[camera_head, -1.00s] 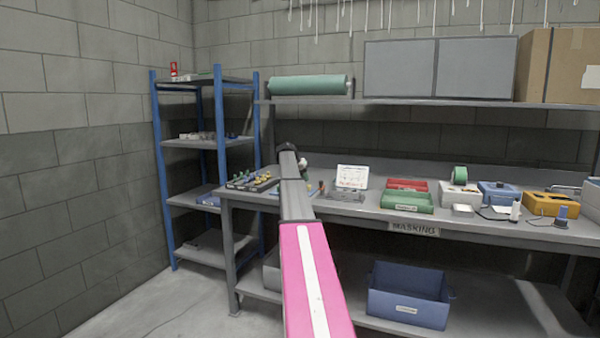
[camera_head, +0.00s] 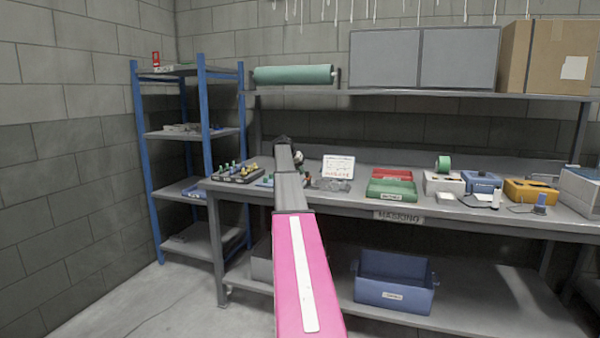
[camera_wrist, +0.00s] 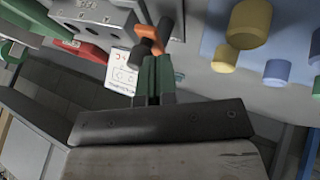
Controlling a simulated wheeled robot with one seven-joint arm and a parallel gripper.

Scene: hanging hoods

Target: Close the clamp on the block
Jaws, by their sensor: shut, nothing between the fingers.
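In the wrist view, my gripper (camera_wrist: 153,68) has its two green-sided fingers together, with nothing seen between them. Just beyond the fingertips is an orange and black piece (camera_wrist: 150,42) that looks like part of the clamp. I cannot tell whether the fingers touch it. A grey metal block (camera_wrist: 98,14) with holes and stamped marks is at upper left beside it. The clamp's jaw and its contact with the block are not clear. In the head view, my arm hides most of this spot on the bench.
The bench (camera_head: 480,222) holds a white card (camera_head: 339,167), green tray (camera_head: 392,189), red tray (camera_head: 392,175) and a rack of knobs (camera_head: 238,174). Yellow knobs (camera_wrist: 248,24) and blue knobs are close right in the wrist view. A shelf (camera_head: 420,95) runs above.

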